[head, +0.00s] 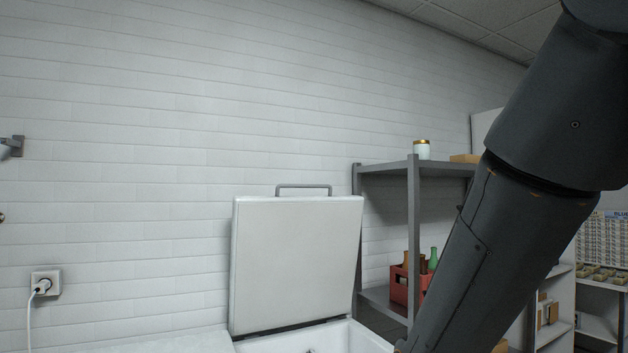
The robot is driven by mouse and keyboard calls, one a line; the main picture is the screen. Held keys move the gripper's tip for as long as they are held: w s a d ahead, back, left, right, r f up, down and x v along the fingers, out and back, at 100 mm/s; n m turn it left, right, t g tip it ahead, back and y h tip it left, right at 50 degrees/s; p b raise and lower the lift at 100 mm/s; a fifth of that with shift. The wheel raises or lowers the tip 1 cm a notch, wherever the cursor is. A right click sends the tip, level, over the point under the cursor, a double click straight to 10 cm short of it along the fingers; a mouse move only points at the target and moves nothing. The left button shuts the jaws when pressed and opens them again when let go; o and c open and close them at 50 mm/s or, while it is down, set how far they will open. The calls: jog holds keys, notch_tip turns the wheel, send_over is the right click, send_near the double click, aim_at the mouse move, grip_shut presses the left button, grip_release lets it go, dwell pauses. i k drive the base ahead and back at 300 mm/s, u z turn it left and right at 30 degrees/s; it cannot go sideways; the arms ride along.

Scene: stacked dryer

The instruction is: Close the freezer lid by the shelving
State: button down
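The white freezer lid (295,262) stands open and nearly upright against the tiled wall in the head view. A grey bar handle (304,187) sits on its top edge. Below it, part of the white freezer body (362,338) shows at the bottom of the picture, with its inside partly visible. My dark arm crosses the right side of the view and runs down out of the picture near the freezer's right side. My gripper is not clearly visible.
Grey shelving (413,240) stands right of the freezer. It holds a white jar (422,150) on top and a red crate (404,287) with bottles lower down. A wall socket (45,284) with a plugged cable is at left. More shelves are at far right.

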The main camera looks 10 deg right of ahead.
aim_at(293, 259)
jog(key=z, duration=1.35)
jog(key=i, duration=1.15)
jog(key=u, duration=1.4)
